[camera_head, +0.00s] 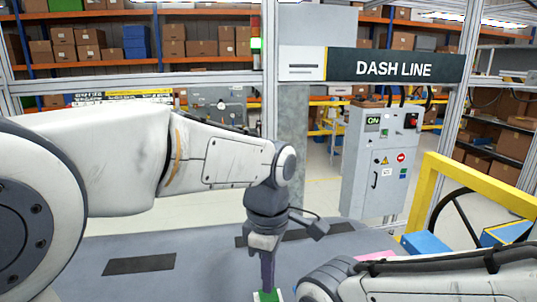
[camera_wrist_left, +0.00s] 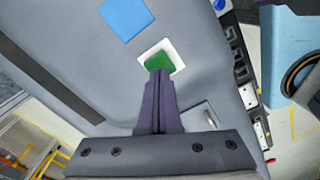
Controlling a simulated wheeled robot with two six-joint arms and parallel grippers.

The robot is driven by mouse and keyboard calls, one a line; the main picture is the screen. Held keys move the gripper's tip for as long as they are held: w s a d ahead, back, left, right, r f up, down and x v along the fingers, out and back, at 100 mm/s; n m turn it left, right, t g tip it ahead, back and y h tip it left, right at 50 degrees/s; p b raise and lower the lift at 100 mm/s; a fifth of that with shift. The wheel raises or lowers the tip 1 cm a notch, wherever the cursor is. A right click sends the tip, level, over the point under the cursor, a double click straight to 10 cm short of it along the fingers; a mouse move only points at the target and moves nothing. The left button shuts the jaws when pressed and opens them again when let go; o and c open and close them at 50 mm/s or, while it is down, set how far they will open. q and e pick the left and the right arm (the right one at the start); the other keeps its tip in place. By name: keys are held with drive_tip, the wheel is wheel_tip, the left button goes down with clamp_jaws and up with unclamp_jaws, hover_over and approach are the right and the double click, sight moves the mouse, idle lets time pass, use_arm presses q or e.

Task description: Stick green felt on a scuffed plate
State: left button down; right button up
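My left gripper (camera_head: 268,270) points straight down over the grey dashboard panel (camera_head: 200,282). Its dark fingers are together in the left wrist view (camera_wrist_left: 159,75), with their tips at a small green felt patch (camera_wrist_left: 157,62). The green felt also shows at the bottom edge of the head view (camera_head: 264,296). It is at a small white plate (camera_wrist_left: 148,51), whose white border shows around the green. The fingertips hide the near part of the felt. I cannot tell whether the felt touches the plate. My right gripper is out of view; only its arm shows at lower right.
A blue square (camera_wrist_left: 126,18) and a dark strip (camera_wrist_left: 45,75) lie on the panel. A pink piece (camera_head: 377,257) shows beside my right arm. A grey control cabinet (camera_head: 378,160) and a yellow frame (camera_head: 480,185) stand beyond.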

use_arm(q)
drive_tip(key=shift+f+b, duration=0.6)
drive_tip(key=shift+f, duration=0.4)
idle(1.1)
wheel_tip(320, 180, up, 8)
drive_tip(key=p, duration=0.7)
